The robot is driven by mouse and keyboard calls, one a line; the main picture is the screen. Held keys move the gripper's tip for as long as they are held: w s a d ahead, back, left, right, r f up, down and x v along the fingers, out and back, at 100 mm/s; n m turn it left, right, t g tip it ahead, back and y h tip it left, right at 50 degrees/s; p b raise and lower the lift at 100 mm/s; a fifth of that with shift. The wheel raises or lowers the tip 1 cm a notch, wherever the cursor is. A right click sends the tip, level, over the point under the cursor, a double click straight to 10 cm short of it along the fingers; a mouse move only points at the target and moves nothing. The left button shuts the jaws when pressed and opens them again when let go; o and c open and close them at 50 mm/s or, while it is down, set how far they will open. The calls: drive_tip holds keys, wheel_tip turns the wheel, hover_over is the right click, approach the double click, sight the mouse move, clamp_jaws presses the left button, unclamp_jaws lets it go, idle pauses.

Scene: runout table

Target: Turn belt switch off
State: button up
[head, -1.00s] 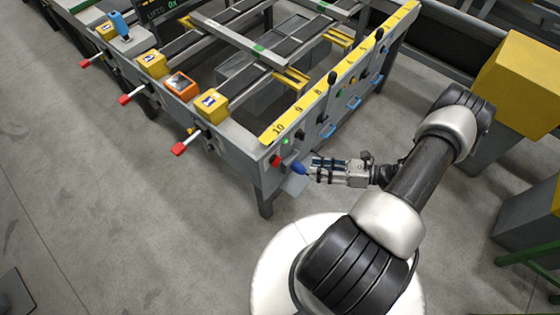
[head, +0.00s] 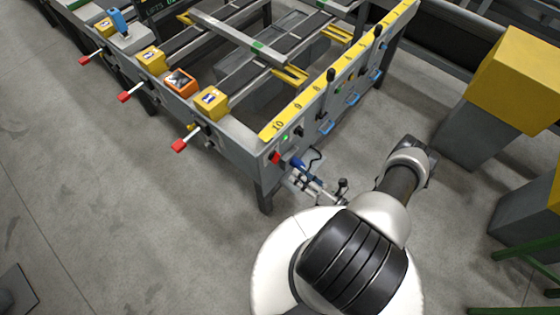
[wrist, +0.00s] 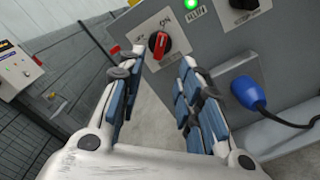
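The belt switch is a red rotary knob (wrist: 160,43) on a grey panel, with an ON mark at its upper right. A mark to its left is partly covered by a finger. The knob stands near upright, leaning slightly right. In the head view the red switch (head: 275,157) is at the panel's left end. My gripper (wrist: 159,66) is open and empty, its blue-padded fingers spread to either side below the knob. In the head view my gripper (head: 297,181) is low in front of the panel. I see no contact with the knob.
A green RUN lamp (wrist: 191,4) is lit above the switch, with a black control (wrist: 244,4) beside it. A blue plug (wrist: 248,92) with a dark cable sticks out at right, close to my right finger. Yellow-topped grey blocks (head: 513,82) stand at right.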

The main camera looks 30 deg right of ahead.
sight(278, 160)
drive_tip(key=x, duration=0.9)
drive_tip(key=shift+w+a+b, duration=0.15)
drive_tip(key=shift+w+b, duration=0.2)
drive_tip(key=shift+b, duration=0.05)
drive_tip(key=shift+c, duration=0.4)
clamp_jaws()
